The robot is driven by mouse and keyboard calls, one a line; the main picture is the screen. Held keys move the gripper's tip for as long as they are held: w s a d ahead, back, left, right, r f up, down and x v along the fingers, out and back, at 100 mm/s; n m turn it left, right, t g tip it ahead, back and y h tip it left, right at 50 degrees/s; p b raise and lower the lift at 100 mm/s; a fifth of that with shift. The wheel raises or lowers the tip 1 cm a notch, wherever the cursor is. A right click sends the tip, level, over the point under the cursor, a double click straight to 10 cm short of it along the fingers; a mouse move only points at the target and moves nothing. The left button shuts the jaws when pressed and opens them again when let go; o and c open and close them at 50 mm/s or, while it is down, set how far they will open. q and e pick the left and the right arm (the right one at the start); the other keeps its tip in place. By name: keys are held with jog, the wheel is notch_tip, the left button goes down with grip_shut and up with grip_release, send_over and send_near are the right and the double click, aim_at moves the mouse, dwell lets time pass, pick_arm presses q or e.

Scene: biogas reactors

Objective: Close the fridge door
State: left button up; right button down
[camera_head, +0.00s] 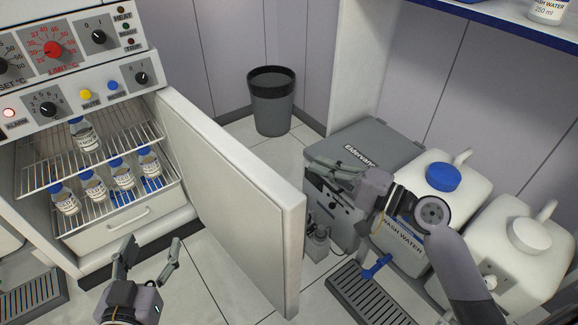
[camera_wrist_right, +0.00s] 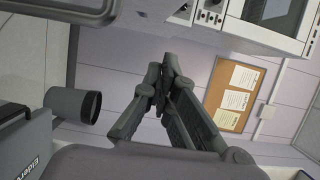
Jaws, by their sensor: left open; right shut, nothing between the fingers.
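The fridge (camera_head: 120,226) stands at the left in the head view, with bottles on its wire shelves. Its white door (camera_head: 240,195) stands wide open, swung out toward me. My left gripper (camera_head: 148,252) is open and empty, low in front of the fridge opening, to the left of the door. My right gripper (camera_head: 318,172) is on the outer side of the door, just right of the door's free edge. In the right wrist view the right gripper's fingers (camera_wrist_right: 163,75) meet at their tips with nothing between them. I cannot tell whether it touches the door.
A grey bin (camera_head: 271,102) stands at the back wall. A grey Eldervane box (camera_head: 377,148) and white wash-water canisters (camera_head: 448,185) stand at the right. A floor grate (camera_head: 365,297) lies in front. Bare floor shows below the door.

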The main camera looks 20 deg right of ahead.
jog(key=w+a, duration=0.2)
jog(key=a, duration=0.4)
jog(key=shift+a, duration=0.4)
jog(key=shift+a, duration=0.1)
